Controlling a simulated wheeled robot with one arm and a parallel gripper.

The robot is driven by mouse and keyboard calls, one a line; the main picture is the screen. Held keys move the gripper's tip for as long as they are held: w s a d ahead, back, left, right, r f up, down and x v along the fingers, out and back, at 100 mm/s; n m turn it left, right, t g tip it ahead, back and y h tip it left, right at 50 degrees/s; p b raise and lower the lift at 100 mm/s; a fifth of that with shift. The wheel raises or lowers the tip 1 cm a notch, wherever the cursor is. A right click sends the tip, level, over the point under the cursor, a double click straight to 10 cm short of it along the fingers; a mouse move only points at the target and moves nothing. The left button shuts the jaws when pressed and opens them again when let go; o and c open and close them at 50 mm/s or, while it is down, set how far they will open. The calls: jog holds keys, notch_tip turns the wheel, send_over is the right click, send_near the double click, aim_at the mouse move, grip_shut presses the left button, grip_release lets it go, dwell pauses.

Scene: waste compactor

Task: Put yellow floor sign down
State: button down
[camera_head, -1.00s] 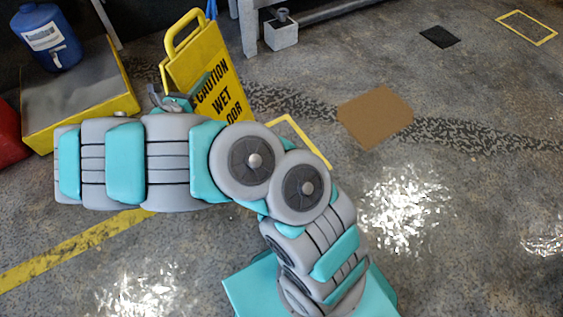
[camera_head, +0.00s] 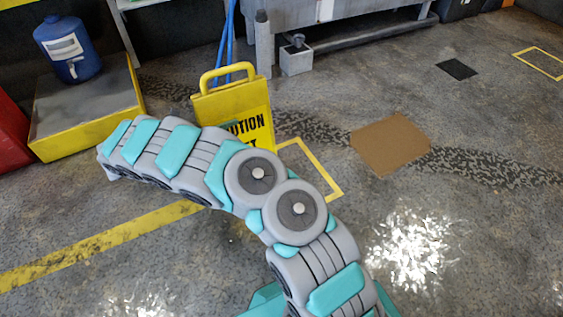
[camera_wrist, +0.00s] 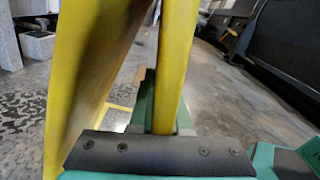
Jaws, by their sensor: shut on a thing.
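The yellow floor sign (camera_head: 235,105) with a loop handle and black caution lettering stands nearly upright in the head view, behind my arm. My arm covers its lower part, so I cannot tell whether its base touches the floor. In the wrist view a broad yellow panel of the sign (camera_wrist: 82,65) is at left. My gripper (camera_wrist: 162,118) is shut on a narrow yellow part of it at the centre. My gripper is hidden behind my arm in the head view. A yellow outline (camera_head: 320,168) on the floor lies just right of the sign.
A yellow-edged platform (camera_head: 85,108) with a blue jug (camera_head: 68,50) is at left, beside a red object (camera_head: 12,135). A grey machine (camera_head: 345,30) stands behind. A flat brown cardboard piece (camera_head: 390,144) lies right of the outline. The floor at right is mostly open.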

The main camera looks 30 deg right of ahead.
jog(key=s+d+f+b, duration=0.1)
jog(key=s+d+f, duration=0.1)
jog(key=d, duration=0.5)
jog(key=s+d+f+b, duration=0.2)
jog(key=s+d, duration=0.1)
jog(key=d, duration=0.4)
jog(key=shift+d+f, duration=0.25)
jog(key=shift+f, duration=0.1)
jog(key=c, duration=0.9)
grip_release()
jog(key=shift+f, duration=0.2)
jog(key=a+p, duration=0.1)
jog(key=a, duration=0.5)
jog(key=a+p, duration=0.1)
jog(key=a, duration=0.5)
jog(key=shift+s+r, duration=0.15)
jog(key=shift+s, duration=0.05)
